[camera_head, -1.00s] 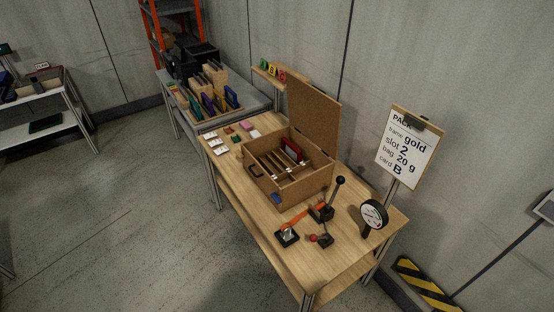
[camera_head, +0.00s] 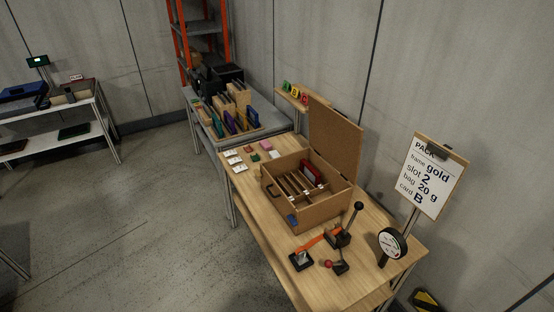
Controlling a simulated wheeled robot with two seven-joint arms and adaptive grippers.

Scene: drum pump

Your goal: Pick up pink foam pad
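The pink foam pad (camera_head: 266,145) lies flat on the far end of the wooden table (camera_head: 262,215), behind the open box. A green piece and a dark red piece lie close to its left, and a white pad (camera_head: 274,155) lies just in front of it. Neither of my grippers shows in the head view, so the pad is not seen in contact with any gripper.
The open wooden box (camera_head: 290,212) with slots and a raised lid stands mid-table. A lever tool (camera_head: 338,237) and a round dial (camera_head: 392,243) stand at the near end. A sign (camera_head: 434,175) rises at right. The floor (camera_head: 150,230) left of the table is clear.

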